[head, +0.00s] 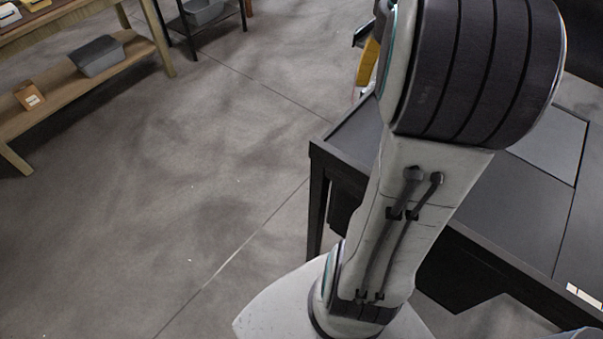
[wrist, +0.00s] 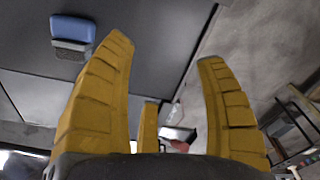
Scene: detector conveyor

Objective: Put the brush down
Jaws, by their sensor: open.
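The brush (wrist: 72,34), with a blue back and a grey lower part, lies on a dark flat surface (wrist: 160,22) at the upper left of the wrist view. My gripper (wrist: 165,55) has yellow ribbed fingers, spread wide with nothing between them. The brush is apart from the fingers, beyond the left one in the picture. In the head view my arm covers much of the dark table (head: 350,140), and I cannot see the brush there. A yellow part beside my arm looks like a gripper finger.
A wooden shelf (head: 140,52) at the upper left of the head view holds a grey bin (head: 98,57) and a small brown box (head: 29,95). A dark stand with another grey bin (head: 203,11) is at the top. The floor between is clear.

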